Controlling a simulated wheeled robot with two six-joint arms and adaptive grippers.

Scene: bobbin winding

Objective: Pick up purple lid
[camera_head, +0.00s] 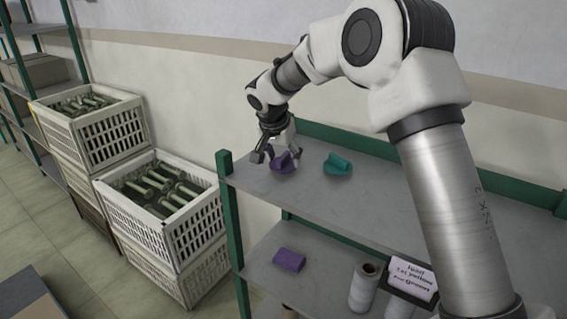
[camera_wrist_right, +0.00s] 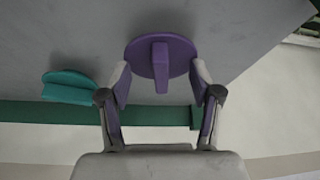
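The purple lid (camera_head: 284,163) lies on the grey top shelf near its left end. It is a round disc with an upright ridge handle, and it also shows in the right wrist view (camera_wrist_right: 178,50). My right gripper (camera_head: 273,158) is at the lid. In the right wrist view the right gripper (camera_wrist_right: 160,80) is open, with one finger on each side of the handle and gaps between the fingers and the handle. I cannot tell how high the fingertips are above the disc. My left gripper is not in view.
A teal lid (camera_head: 338,165) lies to the right on the top shelf (camera_head: 300,195). On the lower shelf are a purple block (camera_head: 289,260), a thread spool (camera_head: 364,287) and a label card (camera_head: 408,278). White crates (camera_head: 165,230) stand left of the shelf.

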